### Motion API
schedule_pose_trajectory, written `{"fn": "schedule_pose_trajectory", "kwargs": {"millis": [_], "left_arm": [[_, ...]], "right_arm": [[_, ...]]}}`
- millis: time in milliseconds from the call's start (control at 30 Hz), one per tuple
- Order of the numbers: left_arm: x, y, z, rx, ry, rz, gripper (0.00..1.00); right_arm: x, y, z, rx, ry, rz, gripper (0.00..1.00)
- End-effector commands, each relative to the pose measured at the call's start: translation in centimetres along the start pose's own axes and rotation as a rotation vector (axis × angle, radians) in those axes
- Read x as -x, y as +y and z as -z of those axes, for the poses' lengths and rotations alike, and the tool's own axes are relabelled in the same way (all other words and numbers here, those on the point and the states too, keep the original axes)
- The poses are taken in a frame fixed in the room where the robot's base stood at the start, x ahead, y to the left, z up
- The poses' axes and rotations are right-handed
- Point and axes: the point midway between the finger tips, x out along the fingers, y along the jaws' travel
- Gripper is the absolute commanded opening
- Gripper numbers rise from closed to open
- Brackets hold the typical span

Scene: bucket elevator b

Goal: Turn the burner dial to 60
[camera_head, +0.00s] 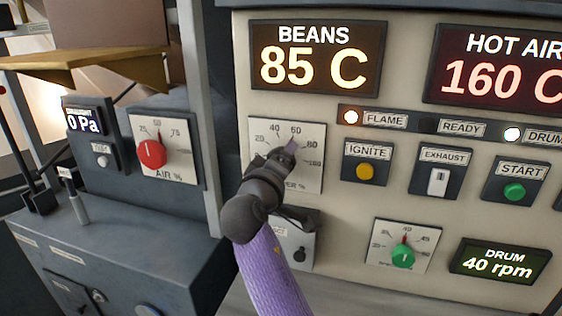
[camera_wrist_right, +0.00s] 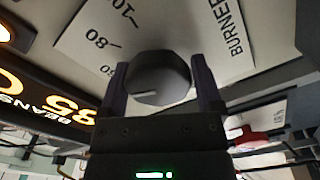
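The burner dial is a dark knob (camera_wrist_right: 160,80) on a white scale plate (camera_head: 312,180), left on the cream panel under the beans display. A short light line shows on the knob's near face. I cannot tell which number the pointer is at. My left gripper is not in view.
A red air dial (camera_head: 151,154) is on the separate unit to the left. An ignite button (camera_head: 365,171), an exhaust switch (camera_head: 438,181) and a green start button (camera_head: 514,191) sit right of the burner plate. A green drum dial (camera_head: 403,255) is lower right.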

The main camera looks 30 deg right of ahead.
Motion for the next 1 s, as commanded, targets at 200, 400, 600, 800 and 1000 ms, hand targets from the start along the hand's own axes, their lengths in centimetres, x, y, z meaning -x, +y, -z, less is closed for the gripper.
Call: {"fn": "schedule_pose_trajectory", "kwargs": {"millis": [200, 400, 600, 800, 1000], "left_arm": [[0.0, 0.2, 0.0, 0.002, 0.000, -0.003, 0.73], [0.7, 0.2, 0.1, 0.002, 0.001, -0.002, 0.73], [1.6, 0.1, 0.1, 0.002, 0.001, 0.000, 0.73], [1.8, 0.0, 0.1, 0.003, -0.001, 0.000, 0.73], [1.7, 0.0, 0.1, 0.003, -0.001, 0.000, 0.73]], "right_arm": [[0.0, 0.1, 0.0, 0.000, 0.001, -0.002, 1.00], [1.8, 0.2, 0.2, 0.000, 0.004, 0.001, 1.00], [6.9, 0.1, 0.1, -0.002, 0.002, 0.003, 1.00], [9.7, 0.0, 0.0, 0.000, 0.001, 0.001, 1.00], [10.0, 0.0, 0.0, 0.000, 0.001, -0.001, 1.00]]}}
